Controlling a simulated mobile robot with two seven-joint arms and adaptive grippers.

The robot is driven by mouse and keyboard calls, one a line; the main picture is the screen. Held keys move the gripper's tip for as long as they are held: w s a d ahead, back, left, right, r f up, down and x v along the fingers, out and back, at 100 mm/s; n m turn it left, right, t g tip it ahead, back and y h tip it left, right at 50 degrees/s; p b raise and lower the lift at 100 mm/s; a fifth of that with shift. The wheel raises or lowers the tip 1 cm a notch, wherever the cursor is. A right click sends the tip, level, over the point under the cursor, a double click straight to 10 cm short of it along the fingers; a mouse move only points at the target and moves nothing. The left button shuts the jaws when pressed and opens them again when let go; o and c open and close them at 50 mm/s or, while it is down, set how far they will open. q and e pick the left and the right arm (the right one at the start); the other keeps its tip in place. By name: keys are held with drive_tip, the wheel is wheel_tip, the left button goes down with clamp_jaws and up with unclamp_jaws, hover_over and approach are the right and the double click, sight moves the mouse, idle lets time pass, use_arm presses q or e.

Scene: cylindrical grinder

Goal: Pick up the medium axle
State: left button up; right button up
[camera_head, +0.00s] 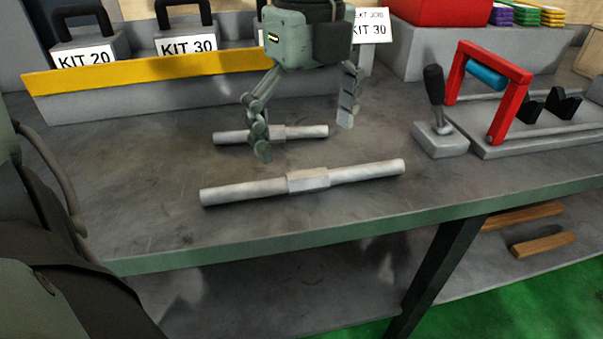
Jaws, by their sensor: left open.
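Two grey metal axles lie on the grey workbench (130,190), each with a thicker block at its middle. The longer axle (350,175) is in front, nearer the bench edge. The shorter axle (308,132) lies behind it. I cannot tell from size alone which one is the medium axle. My left gripper (304,138) is open and points down over the shorter axle, its fingers spread apart. The left finger hides part of the shorter axle. No axle is held. My right gripper is not in view.
A yellow-edged rack (150,76) with KIT 20 and KIT 30 boxes stands at the back left. A joystick (437,110) and a red-framed fixture (500,110) stand at the right. A red box (440,8) is at the back. Wooden bars (543,243) lie on the lower shelf.

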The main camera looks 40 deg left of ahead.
sight(308, 173)
use_arm(q)
wheel_tip(308, 173, down, 6)
drive_tip(key=shift+w+r+p, duration=0.1)
drive_tip(key=shift+p, duration=0.25)
clamp_jaws()
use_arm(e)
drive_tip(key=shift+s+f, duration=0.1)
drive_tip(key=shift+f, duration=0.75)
